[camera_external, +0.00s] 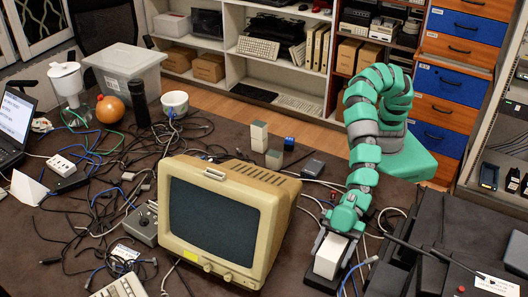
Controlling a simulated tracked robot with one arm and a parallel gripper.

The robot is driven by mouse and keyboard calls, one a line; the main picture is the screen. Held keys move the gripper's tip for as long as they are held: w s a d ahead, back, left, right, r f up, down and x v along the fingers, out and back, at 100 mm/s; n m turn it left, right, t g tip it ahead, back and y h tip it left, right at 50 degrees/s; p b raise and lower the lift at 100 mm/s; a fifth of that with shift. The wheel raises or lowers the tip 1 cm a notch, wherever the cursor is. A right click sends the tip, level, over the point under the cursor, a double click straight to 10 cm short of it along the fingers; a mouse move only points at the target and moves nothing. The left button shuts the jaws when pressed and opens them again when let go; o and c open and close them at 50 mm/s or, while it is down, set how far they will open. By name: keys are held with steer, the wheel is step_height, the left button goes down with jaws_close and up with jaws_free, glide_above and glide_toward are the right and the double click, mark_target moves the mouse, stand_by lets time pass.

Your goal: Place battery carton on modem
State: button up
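A small white box (329,258), which looks like the battery carton, is at the end of my arm, right of the beige monitor. My gripper (334,252) comes down over it, with dark fingers at its sides, and appears shut on it. A dark flat thing (318,279) lies under and around the box; it may be the modem. I cannot tell whether the box touches it. The finger contact is small and partly hidden.
The beige monitor (222,222) stands close on the left. Black equipment cases (455,245) crowd the right. Cables run around my gripper. Small upright blocks (259,136) and a small black box (313,168) stand behind the monitor.

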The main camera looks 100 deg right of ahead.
steer(key=shift+r, duration=0.1)
steer(key=p+v, duration=0.3)
steer(key=v, duration=0.9)
stand_by(0.4)
steer(key=w+d+r+m+t, duration=0.2)
steer(key=w+d+r, duration=0.5)
steer(key=d+r, duration=0.5)
steer(key=w+d+r+m+t, duration=0.1)
steer(key=w+d+r, duration=0.7)
steer(key=r, duration=0.6)
steer(key=s+d+r+m+t+h, duration=0.1)
steer(key=s+d+r+m+h, duration=0.1)
steer(key=d+r, duration=0.5)
steer(key=s+d+r+m+t+h, duration=0.1)
steer(key=s+d+r+h, duration=0.3)
steer(key=d, duration=0.8)
steer(key=s+d+r+m+h, duration=0.3)
steer(key=s+d+r, duration=0.3)
steer(key=d+r, duration=0.3)
steer(key=shift+d+r+t+h, duration=0.3)
steer(key=shift+d+r+t, duration=0.1)
steer(key=shift+r, duration=0.4)
